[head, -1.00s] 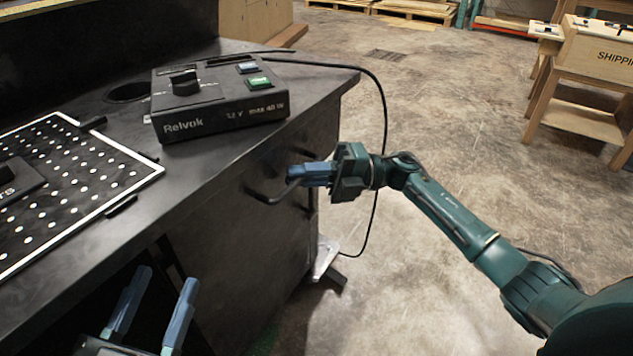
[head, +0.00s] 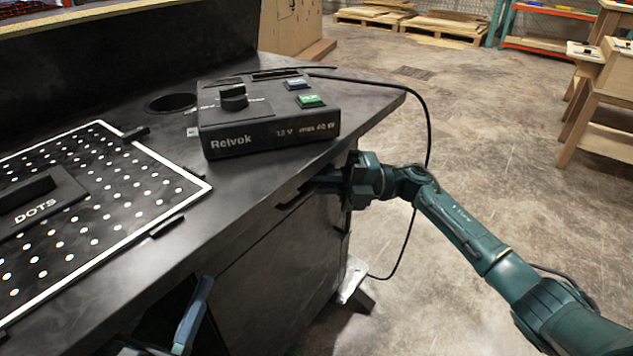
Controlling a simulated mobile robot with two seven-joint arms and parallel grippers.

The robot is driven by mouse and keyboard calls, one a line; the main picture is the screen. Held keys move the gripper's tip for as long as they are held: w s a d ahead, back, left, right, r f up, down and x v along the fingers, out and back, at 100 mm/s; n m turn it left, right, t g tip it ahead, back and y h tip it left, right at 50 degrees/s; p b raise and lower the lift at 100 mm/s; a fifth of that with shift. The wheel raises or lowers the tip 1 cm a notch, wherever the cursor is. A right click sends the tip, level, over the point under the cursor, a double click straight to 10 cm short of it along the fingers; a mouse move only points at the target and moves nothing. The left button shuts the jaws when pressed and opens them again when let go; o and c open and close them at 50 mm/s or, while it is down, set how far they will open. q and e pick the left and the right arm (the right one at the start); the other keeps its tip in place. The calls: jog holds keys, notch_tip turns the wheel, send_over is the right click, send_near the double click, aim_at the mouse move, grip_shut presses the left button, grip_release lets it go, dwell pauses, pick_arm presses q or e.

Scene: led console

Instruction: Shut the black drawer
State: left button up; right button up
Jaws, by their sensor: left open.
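The black drawer (head: 325,208) is in the front of the dark workbench, below the benchtop edge. Its dark bar handle (head: 291,201) shows partly. My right gripper (head: 318,186) is at the right end of the handle, close under the benchtop edge. Its fingers are in shadow, so I cannot tell whether they grip the handle or only touch it. The drawer front looks close to the bench face; any small gap is hard to see. My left gripper (head: 160,335) is at the bottom left, cut off by the frame, open and apart from the drawer.
A black Relvok control box (head: 265,130) with a knob and two buttons stands on the benchtop (head: 225,205). A dotted board (head: 95,205) lies to the left. A black cable (head: 428,130) hangs over the bench's right side.

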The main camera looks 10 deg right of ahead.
jog(key=o, duration=0.4)
jog(key=shift+c, duration=0.2)
jog(key=shift+a+f, duration=0.1)
pick_arm(q)
jog(key=shift+f, duration=0.1)
pick_arm(e)
jog(key=shift+s+f, duration=0.1)
jog(key=shift+f, duration=0.05)
jog(key=shift+d, duration=0.55)
pick_arm(q)
jog(key=shift+s+d+f+n+g+y+p, duration=0.1)
jog(key=shift+s+f+n+g+y+p, duration=0.1)
jog(key=shift+f+n+y+p, duration=0.25)
jog(key=shift+s+f+n+g+y+p, duration=0.2)
jog(key=shift+f+n+y+p, duration=0.1)
jog(key=shift+f, duration=0.25)
pick_arm(e)
jog(key=d+f, duration=0.1)
jog(key=d, duration=1.1)
jog(key=shift+s, duration=0.4)
pick_arm(q)
jog(key=shift+r, duration=0.1)
